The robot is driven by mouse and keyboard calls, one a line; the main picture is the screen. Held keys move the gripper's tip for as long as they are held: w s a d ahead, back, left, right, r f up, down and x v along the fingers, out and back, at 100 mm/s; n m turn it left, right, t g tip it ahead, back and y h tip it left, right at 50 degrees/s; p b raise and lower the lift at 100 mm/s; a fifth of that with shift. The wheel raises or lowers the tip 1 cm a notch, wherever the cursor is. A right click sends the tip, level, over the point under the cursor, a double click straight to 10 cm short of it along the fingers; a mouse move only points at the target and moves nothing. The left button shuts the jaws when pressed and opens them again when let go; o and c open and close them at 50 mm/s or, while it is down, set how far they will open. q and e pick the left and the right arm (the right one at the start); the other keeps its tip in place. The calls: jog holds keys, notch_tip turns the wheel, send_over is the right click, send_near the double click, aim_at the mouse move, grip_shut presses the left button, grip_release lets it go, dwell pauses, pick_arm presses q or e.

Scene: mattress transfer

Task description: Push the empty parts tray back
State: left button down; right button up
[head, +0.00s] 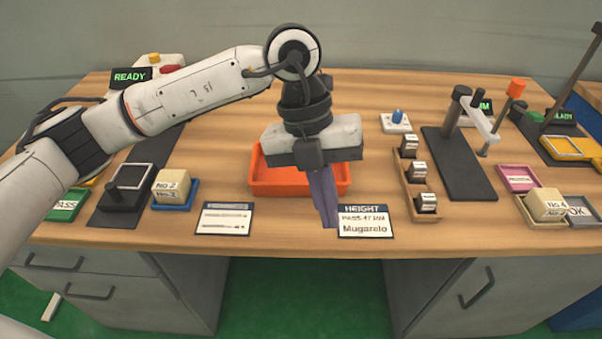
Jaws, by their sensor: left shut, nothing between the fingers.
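The orange-red parts tray (272,183) lies on the wooden table in the middle of the head view. Its visible inside is empty, but the gripper body hides its middle and right part. My left gripper (328,222) hangs in front of the tray with its fingers pointing down. The fingers are shut with nothing between them. Their tips are near the table's front edge, just left of the HEIGHT card; I cannot tell whether they touch the tray. My right gripper is not in view.
A HEIGHT card (366,221) and another printed card (224,218) lie at the front. A wooden rack with several small blocks (407,180) stands right of the tray. A box marked No 2 (171,186) sits on a blue tray to the left.

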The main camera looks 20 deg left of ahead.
pick_arm(q)
jog(key=w+a+r+n+t+y, duration=0.2)
jog(key=w+a+r+y, duration=0.1)
jog(key=w+a, duration=0.3)
jog(key=f, duration=0.3)
jog(key=a+f, duration=0.1)
jog(key=f, duration=0.2)
jog(key=s+f, duration=0.1)
jog(key=f, duration=0.2)
jog(key=shift+s+a+f, duration=0.1)
jog(key=shift+a, duration=0.05)
jog(key=w, duration=0.2)
jog(key=w+p, duration=0.1)
jog(key=shift+a+f, duration=0.35)
jog(key=shift+w+a, duration=0.15)
jog(key=shift+w, duration=0.35)
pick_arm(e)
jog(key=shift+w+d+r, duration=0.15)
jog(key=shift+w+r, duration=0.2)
